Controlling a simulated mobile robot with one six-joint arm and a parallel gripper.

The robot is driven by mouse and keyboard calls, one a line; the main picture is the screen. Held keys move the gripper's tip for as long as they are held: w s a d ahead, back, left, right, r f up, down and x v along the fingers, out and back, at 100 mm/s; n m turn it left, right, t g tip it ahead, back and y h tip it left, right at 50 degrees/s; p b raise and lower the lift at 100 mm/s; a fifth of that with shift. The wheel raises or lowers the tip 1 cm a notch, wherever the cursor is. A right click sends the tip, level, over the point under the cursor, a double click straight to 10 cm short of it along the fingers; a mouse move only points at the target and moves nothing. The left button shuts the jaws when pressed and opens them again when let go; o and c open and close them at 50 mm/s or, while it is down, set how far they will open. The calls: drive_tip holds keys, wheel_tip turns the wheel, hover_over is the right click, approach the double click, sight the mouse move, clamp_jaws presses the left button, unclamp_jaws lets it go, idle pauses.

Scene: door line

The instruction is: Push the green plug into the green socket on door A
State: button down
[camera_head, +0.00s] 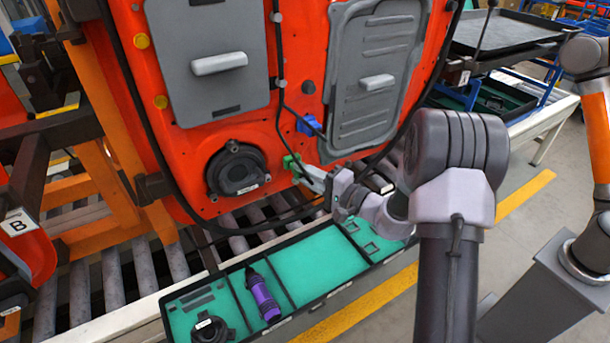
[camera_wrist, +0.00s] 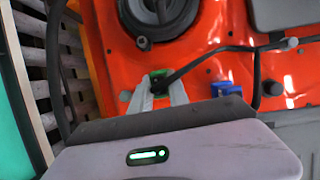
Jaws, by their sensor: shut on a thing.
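The green plug (camera_head: 291,162) is on a black cable in front of the red door panel, low between the round black speaker and the right grey panel. In the wrist view the plug (camera_wrist: 158,76) is between my two fingertips, with its cable running right. My gripper (camera_head: 302,172) is shut on it; its pale fingers also show in the wrist view (camera_wrist: 158,92).
A blue connector (camera_head: 308,124) sits close by on the door, above the plug. The round speaker (camera_head: 237,170) is to the left. A teal-lined tray (camera_head: 310,268) below holds a purple part (camera_head: 263,297) and a black round part (camera_head: 209,329). A thick black seal edges the door.

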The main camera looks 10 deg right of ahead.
drive_tip(key=shift+w+a, duration=0.25)
drive_tip(key=shift+w, duration=0.4)
idle(0.5)
drive_tip(key=c, duration=1.2)
unclamp_jaws()
drive_tip(key=p+v, duration=0.4)
drive_tip(key=v, duration=3)
drive_tip(key=shift+s+p, duration=0.1)
drive_tip(key=shift+p, duration=0.25)
